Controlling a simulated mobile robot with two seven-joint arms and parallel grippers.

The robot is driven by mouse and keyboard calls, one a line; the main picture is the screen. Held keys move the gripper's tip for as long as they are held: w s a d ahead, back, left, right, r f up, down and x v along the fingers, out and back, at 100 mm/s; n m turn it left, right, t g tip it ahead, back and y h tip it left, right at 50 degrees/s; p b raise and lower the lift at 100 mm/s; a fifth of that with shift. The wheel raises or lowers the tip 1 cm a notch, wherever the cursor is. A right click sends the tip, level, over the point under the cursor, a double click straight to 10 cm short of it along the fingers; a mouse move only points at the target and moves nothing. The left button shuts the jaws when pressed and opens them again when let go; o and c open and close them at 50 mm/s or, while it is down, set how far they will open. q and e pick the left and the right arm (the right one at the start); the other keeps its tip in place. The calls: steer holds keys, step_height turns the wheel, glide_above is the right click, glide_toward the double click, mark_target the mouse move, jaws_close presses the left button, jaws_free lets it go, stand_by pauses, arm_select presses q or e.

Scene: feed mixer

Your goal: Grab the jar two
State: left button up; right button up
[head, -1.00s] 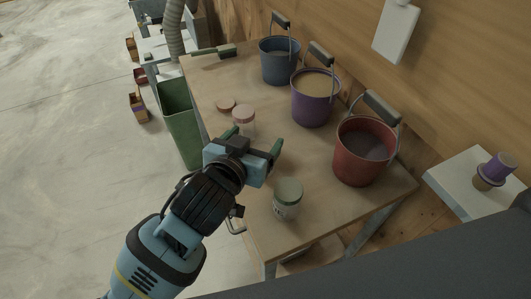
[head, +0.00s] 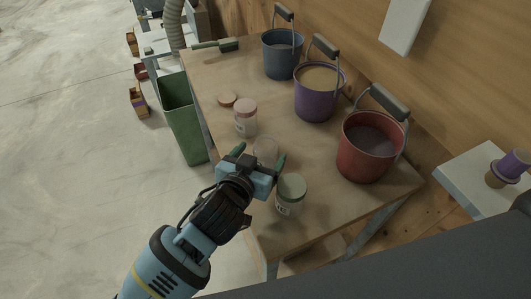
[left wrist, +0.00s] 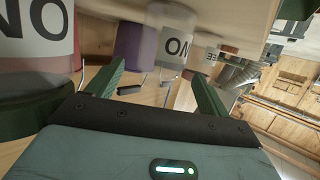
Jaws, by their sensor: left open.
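Three jars stand in a row on the wooden table. One has a pink lid (head: 245,106), one has a pale lid (head: 266,147) and is partly hidden by my gripper, and the nearest has a green lid (head: 291,187). I cannot tell which is jar two. My left gripper (head: 260,156) is open and empty, its fingers pointing at the middle jar from the near side. In the left wrist view a large labelled jar (left wrist: 35,35) is close at the left, outside the fingers. A smaller labelled jar (left wrist: 178,45) shows ahead, between the fingertips (left wrist: 157,72). My right gripper is out of view.
Blue (head: 282,60), purple (head: 318,100) and red (head: 368,155) buckets stand along the wall side of the table (head: 315,228). A small lidded item (head: 228,100) sits beyond the pink-lidded jar. A green bin (head: 180,115) stands by the table's left edge.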

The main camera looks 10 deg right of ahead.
mark_target(268, 136)
arm_select(q)
steer(key=shift+x, duration=2.85)
steer(key=c, duration=1.1)
steer(key=shift+r, duration=0.6)
step_height(268, 136, up, 2)
steer(key=shift+r, duration=0.1)
steer(key=s+a, duration=0.1)
steer(key=a, duration=0.4)
steer(key=s+a+r, duration=0.1)
steer(key=a, duration=0.4)
steer(key=s+a, duration=0.1)
steer(key=a, duration=0.4)
steer(key=shift+s+a+r, duration=0.1)
steer(key=shift+a+r, duration=0.15)
steer(key=shift+a, duration=0.1)
